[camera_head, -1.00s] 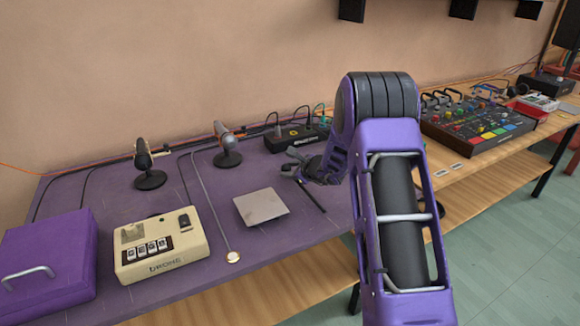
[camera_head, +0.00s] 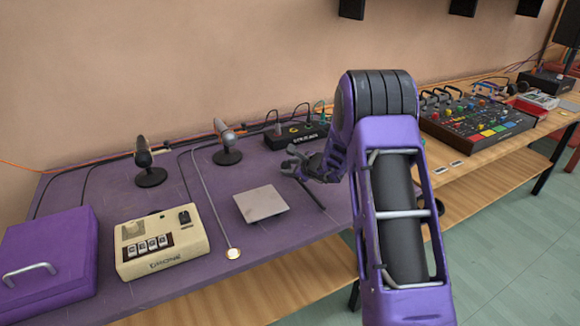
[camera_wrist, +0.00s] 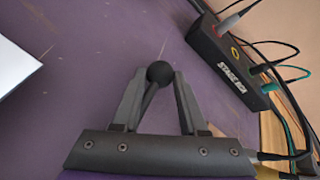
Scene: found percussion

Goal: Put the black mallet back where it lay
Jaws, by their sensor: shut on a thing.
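The black mallet shows in the wrist view, its round black head (camera_wrist: 158,72) between my fingertips and its dark shaft (camera_wrist: 147,104) running back toward the palm. My gripper (camera_head: 289,160) is shut on it, over the right part of the purple table. In the head view a thin dark stick (camera_head: 312,195), which looks like the mallet's shaft, slants down and right from below the gripper. The mallet's head is hard to make out there. I cannot tell whether the mallet touches the table.
A pale square plate (camera_head: 261,203) lies left of my gripper. A black box with cables (camera_head: 297,136) stands behind it. Purple tabletop around the gripper is clear.

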